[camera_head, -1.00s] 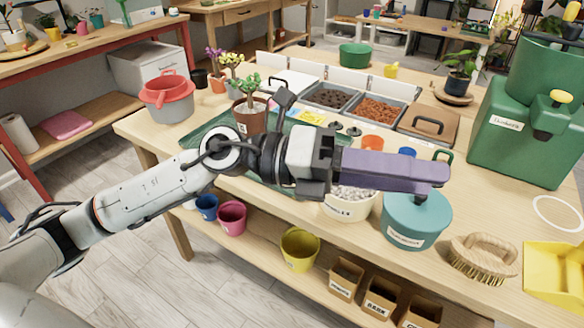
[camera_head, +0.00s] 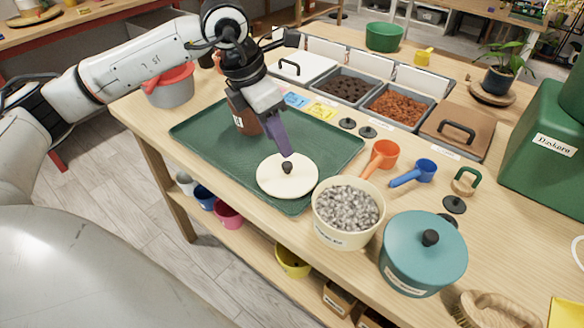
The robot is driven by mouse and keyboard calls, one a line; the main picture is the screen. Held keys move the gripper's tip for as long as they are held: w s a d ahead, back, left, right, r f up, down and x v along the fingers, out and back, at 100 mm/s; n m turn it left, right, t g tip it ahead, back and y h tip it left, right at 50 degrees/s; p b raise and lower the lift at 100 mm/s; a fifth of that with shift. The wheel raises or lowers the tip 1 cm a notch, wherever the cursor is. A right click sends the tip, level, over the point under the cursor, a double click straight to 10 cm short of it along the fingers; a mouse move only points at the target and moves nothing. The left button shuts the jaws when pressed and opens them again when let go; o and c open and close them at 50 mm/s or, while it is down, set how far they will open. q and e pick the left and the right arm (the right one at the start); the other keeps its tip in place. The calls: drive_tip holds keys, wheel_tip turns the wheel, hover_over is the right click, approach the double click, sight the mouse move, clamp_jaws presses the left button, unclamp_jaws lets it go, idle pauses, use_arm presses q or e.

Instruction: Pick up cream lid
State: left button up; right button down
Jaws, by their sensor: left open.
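The cream lid (camera_head: 272,183) lies flat near the front corner of the green tray (camera_head: 215,157), with its dark round knob (camera_head: 287,168) on top. My left gripper (camera_head: 286,152) points down at the lid from behind, with its purple fingers just above the knob. The gripper is open. From this angle the fingers overlap each other, and I cannot tell whether they touch the knob. The cream pot (camera_head: 345,236) stands uncovered to the right of the lid, full of grey-white pebbles. My right gripper is not in view.
A teal lidded pot (camera_head: 422,255) stands right of the cream pot. An orange scoop (camera_head: 382,156) and a blue scoop (camera_head: 415,173) lie behind. A brown plant pot (camera_head: 243,118) stands on the tray, partly behind my arm. The tray's left part is bare.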

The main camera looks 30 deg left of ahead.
sight(287, 164)
use_arm(q)
drive_tip(key=x, duration=0.6)
drive_tip(key=shift+s+d+p, duration=0.2)
drive_tip(key=shift+s+p, duration=0.15)
drive_tip(key=shift+w+f, duration=0.15)
drive_tip(key=shift+f, duration=0.3)
clamp_jaws()
